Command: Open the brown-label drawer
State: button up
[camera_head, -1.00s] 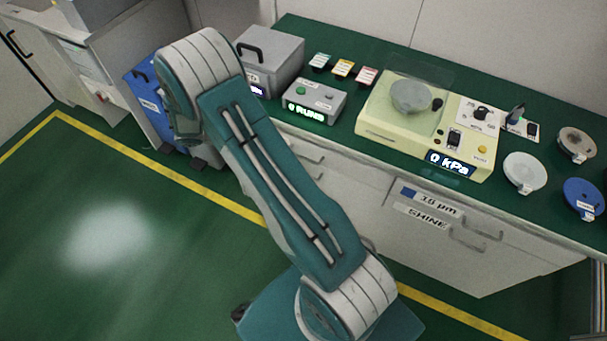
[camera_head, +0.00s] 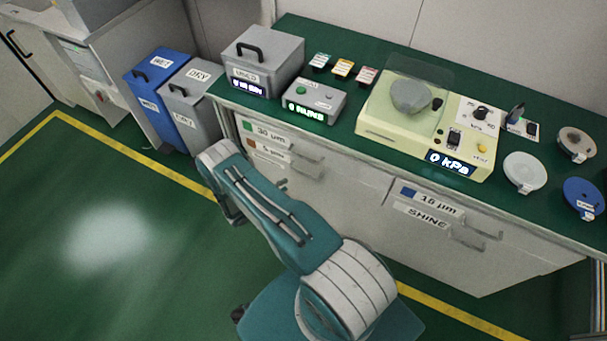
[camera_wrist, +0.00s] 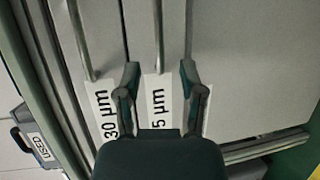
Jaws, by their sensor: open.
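The brown-label drawer, marked 5 µm, has its label (camera_head: 266,156) on the left cabinet front, just below the green-label 30 µm drawer (camera_head: 270,136). In the wrist view the 5 µm label (camera_wrist: 157,101) shows between my fingers, and its bar handle (camera_wrist: 158,35) runs beyond the fingertips. The coloured square is hidden there. The drawer front looks flush and shut. My gripper (camera_wrist: 160,80) is open and empty, in front of that label; whether it touches the front I cannot tell. In the head view my arm hides most of the gripper.
The 30 µm handle (camera_wrist: 80,40) runs parallel, close by. The bench top (camera_head: 345,120) overhangs the drawers and carries a grey box (camera_head: 262,65) and a cream machine (camera_head: 400,130). Blue (camera_head: 155,95) and grey bins (camera_head: 190,105) stand left of the cabinet. The green floor in front is clear.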

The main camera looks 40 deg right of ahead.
aim_at(304, 174)
jog(key=d, duration=0.3)
jog(key=d+f, duration=0.1)
jog(key=d, duration=0.5)
jog(key=shift+d+f, duration=0.4)
jog(key=shift+a, duration=0.1)
grip_shut()
